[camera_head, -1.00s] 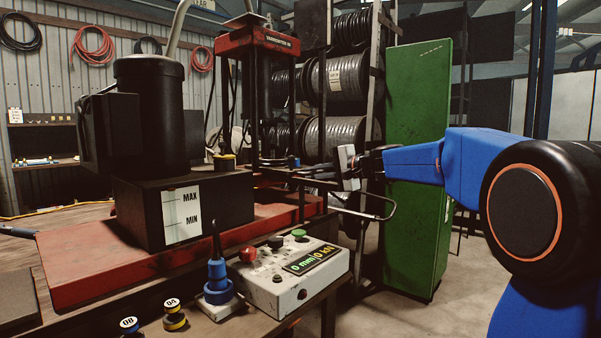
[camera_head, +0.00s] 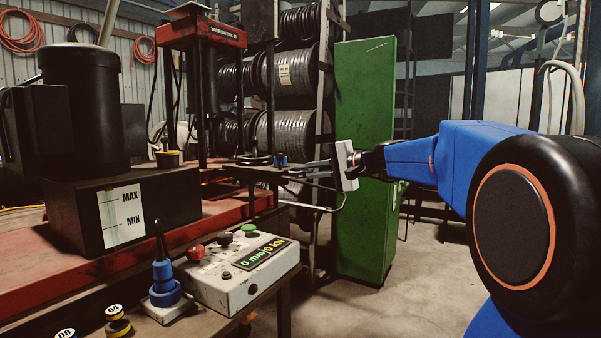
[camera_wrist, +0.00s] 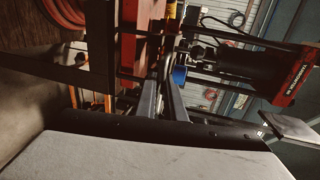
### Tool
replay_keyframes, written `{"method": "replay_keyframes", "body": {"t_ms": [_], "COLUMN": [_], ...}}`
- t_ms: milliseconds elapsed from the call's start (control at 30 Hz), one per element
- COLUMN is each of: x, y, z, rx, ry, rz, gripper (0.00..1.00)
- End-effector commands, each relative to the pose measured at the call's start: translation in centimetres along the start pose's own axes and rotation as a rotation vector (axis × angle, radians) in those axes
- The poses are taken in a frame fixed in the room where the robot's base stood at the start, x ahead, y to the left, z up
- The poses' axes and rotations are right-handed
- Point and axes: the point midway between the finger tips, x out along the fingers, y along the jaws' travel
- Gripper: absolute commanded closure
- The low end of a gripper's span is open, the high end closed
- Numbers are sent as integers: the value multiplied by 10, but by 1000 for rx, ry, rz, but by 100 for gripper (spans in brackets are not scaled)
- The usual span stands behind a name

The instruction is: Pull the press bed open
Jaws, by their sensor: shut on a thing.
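The press bed (camera_head: 262,170) is a dark flat plate, drawn out to the right of the red-headed press (camera_head: 201,32). Small blue and dark round pieces (camera_head: 280,160) are on it. My gripper (camera_head: 303,168) reaches in from the right, its fingers pointing left at the bed's outer end. It is shut on the bed's front end; the exact gripped part is too small and dark to make out. In the wrist view, the two grey fingers (camera_wrist: 162,88) point away from the camera, and the press head (camera_wrist: 292,75) shows at the right.
A control box (camera_head: 235,273) with buttons and a display stands on the bench in front. A bent metal bar (camera_head: 318,208) is below my gripper. Hose reels (camera_head: 290,72) and a tall green cabinet (camera_head: 366,160) are behind. Open floor (camera_head: 430,290) is at the right.

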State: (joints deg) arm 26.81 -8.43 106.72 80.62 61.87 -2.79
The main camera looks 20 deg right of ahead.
Motion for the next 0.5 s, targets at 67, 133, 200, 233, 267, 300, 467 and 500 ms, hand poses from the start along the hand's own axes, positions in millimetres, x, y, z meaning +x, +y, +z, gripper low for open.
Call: {"method": "replay_keyframes", "body": {"t_ms": [67,133,200,233,267,300,467,500], "x": [0,0,0,0,0,0,0,0], "y": [1,1,1,1,0,0,0,0], "z": [0,0,0,0,0,0,0,0], "rx": [1,1,1,1,1,1,0,0], "ry": [0,0,0,0,0,0,0,0], "rz": [1,1,1,1,1,1,0,0], "gripper": [100,100,100,100,88,79,72,72]}}
